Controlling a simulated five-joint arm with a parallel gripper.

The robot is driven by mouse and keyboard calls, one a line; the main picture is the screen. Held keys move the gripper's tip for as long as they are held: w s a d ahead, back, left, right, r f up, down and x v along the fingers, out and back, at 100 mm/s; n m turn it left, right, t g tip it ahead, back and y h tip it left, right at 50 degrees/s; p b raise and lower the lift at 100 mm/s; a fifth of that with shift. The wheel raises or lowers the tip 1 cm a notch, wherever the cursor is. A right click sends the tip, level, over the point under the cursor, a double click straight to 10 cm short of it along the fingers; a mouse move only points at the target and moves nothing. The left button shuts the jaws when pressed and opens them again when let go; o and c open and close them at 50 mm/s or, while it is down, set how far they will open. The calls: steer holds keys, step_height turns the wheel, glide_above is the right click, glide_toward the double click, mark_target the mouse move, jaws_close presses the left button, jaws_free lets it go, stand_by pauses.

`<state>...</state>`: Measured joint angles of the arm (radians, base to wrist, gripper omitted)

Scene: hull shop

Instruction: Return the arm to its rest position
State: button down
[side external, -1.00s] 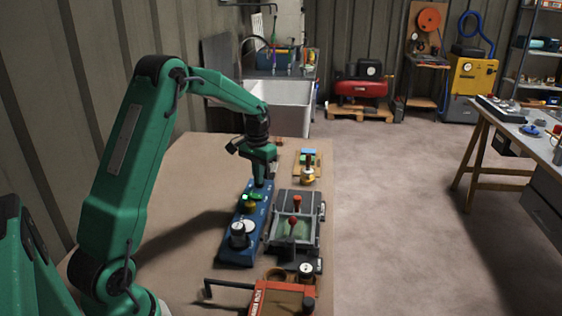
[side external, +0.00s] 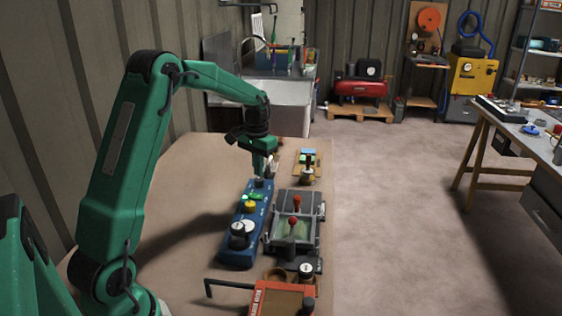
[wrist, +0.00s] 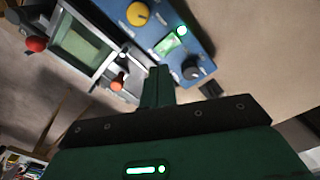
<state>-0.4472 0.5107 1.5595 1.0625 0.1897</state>
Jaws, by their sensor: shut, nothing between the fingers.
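My green arm reaches over the bench from the left in the side external view. My gripper (side external: 266,174) points down, shut and empty, just above the far end of the blue control panel (side external: 241,226). In the wrist view the shut fingers (wrist: 160,85) point toward the panel (wrist: 165,25), which has a yellow knob (wrist: 138,14), a lit green light, a small green screen and a black knob (wrist: 192,68). I cannot tell from these views exactly how far the fingertips are from the panel.
A grey-framed box with red-topped levers (side external: 294,235) stands right of the panel. A red device with a bent handle (side external: 281,299) is at the front. A small board with coloured parts (side external: 308,163) lies behind. The bench's left area is bare.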

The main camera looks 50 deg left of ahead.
steer(key=s+d+r+m+t, duration=0.2)
steer(key=s+d+r+t, duration=0.1)
steer(key=s+d+r, duration=0.85)
steer(key=s+d+m+t, duration=0.1)
steer(key=s+d+t, duration=0.1)
steer(key=s+d, duration=0.8)
steer(key=shift+s+d, duration=0.2)
steer(key=shift+s, duration=0.65)
